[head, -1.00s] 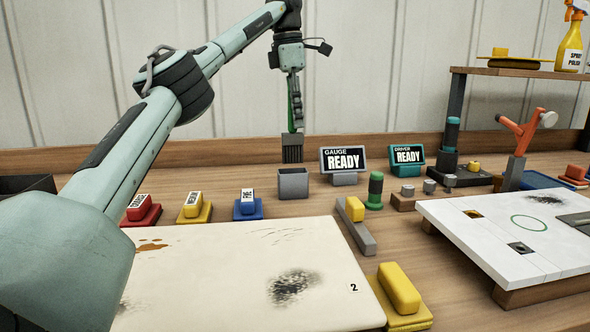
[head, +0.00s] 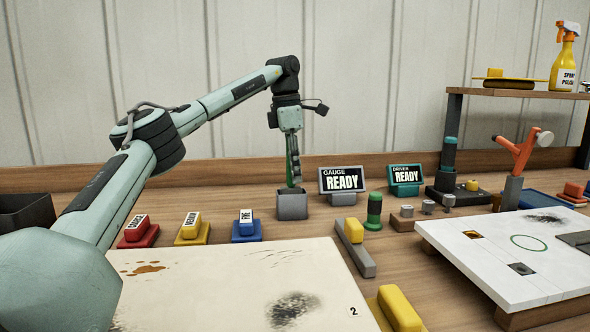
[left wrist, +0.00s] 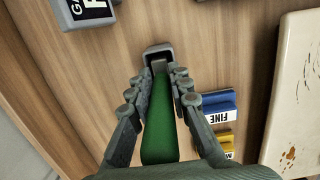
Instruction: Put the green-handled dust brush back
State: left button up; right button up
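The green-handled dust brush (head: 289,163) stands upright with its lower end in the grey open-topped holder (head: 292,207); its bristles are hidden inside. My left gripper (head: 293,180) points down just above the holder, shut on the brush handle. In the left wrist view, the green handle (left wrist: 160,135) runs between the two fingers (left wrist: 160,82) and leads to the grey holder (left wrist: 157,52). My right gripper is not in view.
The gauge display (head: 342,180) stands just right of the holder. Blue (head: 246,229), yellow (head: 192,232) and red (head: 138,234) labelled blocks sit at its left front. A stained pale panel (head: 240,285) lies in front.

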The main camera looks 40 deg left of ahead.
pick_arm(q)
jog(key=o, duration=0.4)
jog(key=r, duration=0.8)
jog(key=s+a+r, duration=0.1)
jog(key=r, duration=0.3)
jog(key=shift+r, duration=0.15)
